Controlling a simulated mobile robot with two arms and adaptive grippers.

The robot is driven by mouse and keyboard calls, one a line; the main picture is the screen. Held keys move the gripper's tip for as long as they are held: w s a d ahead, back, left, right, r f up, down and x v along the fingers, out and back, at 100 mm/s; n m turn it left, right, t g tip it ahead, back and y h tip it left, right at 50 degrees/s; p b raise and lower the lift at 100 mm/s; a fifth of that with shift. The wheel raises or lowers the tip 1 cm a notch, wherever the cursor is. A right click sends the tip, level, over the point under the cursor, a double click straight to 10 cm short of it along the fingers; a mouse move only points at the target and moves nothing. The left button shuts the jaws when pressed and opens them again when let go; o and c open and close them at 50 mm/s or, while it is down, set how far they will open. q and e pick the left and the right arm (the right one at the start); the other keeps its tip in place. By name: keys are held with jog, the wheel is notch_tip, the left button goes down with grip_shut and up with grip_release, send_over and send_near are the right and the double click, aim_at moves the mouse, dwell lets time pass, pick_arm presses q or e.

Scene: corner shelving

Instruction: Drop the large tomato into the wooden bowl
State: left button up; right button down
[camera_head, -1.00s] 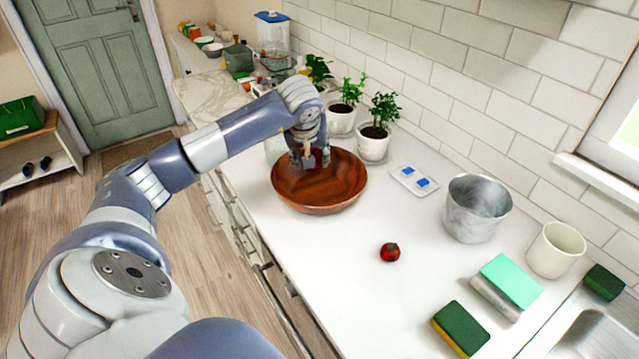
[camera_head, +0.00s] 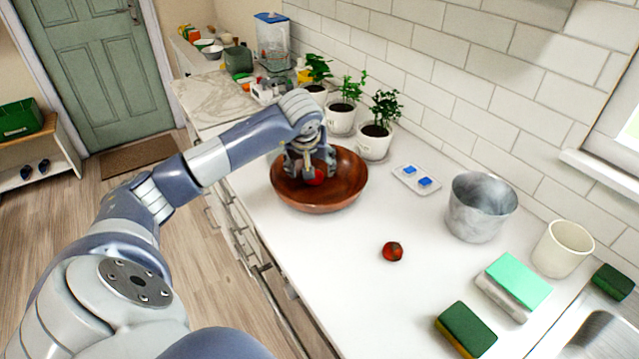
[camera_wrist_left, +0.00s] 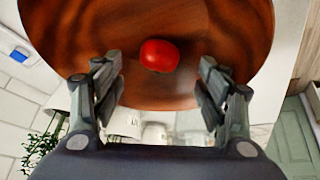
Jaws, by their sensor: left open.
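The wooden bowl (camera_head: 338,190) stands on the white counter, and it fills the upper part of the left wrist view (camera_wrist_left: 60,30). A large red tomato (camera_head: 315,177) is inside the bowl, partly hidden by my fingers in the head view. In the left wrist view the tomato (camera_wrist_left: 159,55) lies on the bowl's inner surface, clear of both fingers. My left gripper (camera_head: 310,172) is over the bowl with its fingers spread apart; its open fingers (camera_wrist_left: 160,85) also show in the left wrist view. My right gripper is not in view.
A smaller dark red tomato (camera_head: 392,251) lies on the counter. Potted plants (camera_head: 376,138) stand behind the bowl. A metal pot (camera_head: 478,210), a cream cup (camera_head: 562,249) and sponges (camera_head: 466,328) are at the right. The counter's middle is mostly clear.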

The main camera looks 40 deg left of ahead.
pick_arm(q)
jog(key=v, duration=1.2)
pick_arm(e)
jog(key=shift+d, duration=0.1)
pick_arm(q)
jog(key=shift+a, duration=0.1)
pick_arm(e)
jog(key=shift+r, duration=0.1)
